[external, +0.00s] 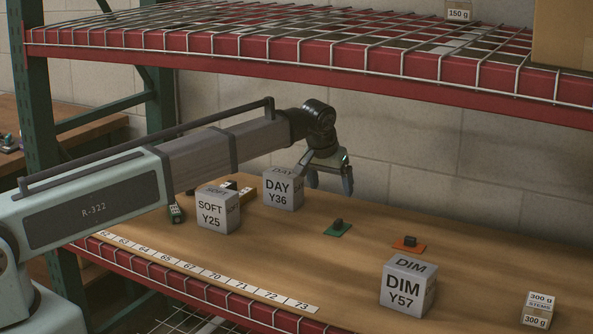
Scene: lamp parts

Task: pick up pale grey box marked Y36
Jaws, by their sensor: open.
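The pale grey box marked DAY Y36 (283,191) stands upright on the wooden shelf, left of the picture's middle. My gripper (327,186) is open, its fingers pointing down, just right of the box's upper part in the picture. One finger overlaps the box's right edge in this view. I cannot tell from this one view whether it touches the box or is behind it. Nothing shows between the fingers.
A similar box marked SOFT Y25 (217,211) stands close to the left, and DIM Y57 (407,287) at the front right. Small parts lie on green (338,230) and orange (408,244) pads. A red-edged upper shelf (300,85) hangs above my arm.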

